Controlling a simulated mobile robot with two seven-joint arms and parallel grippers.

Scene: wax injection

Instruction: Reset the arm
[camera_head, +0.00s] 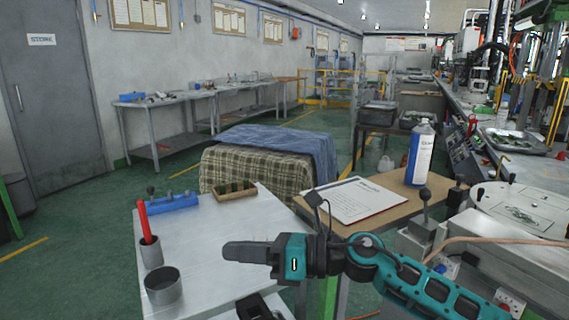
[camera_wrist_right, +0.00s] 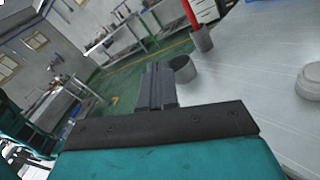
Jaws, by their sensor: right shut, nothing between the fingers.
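My right gripper (camera_head: 232,251) is shut and empty. It points left above the light grey metal table (camera_head: 215,228), at the end of my teal right arm, which comes in from the lower right. In the right wrist view its dark fingers (camera_wrist_right: 156,84) lie together with nothing between them. A grey open cup (camera_head: 163,285) stands on the table to the left of the gripper, apart from it. It also shows behind the fingertips in the right wrist view (camera_wrist_right: 184,70).
A red stick (camera_head: 144,218) stands in a grey holder (camera_head: 151,252). A blue block (camera_head: 172,203) and a brown tray (camera_head: 236,191) lie at the table's back. A paper board (camera_head: 352,200) and white-blue bottle (camera_head: 419,153) are on the wooden table. Machinery (camera_head: 525,205) borders the right.

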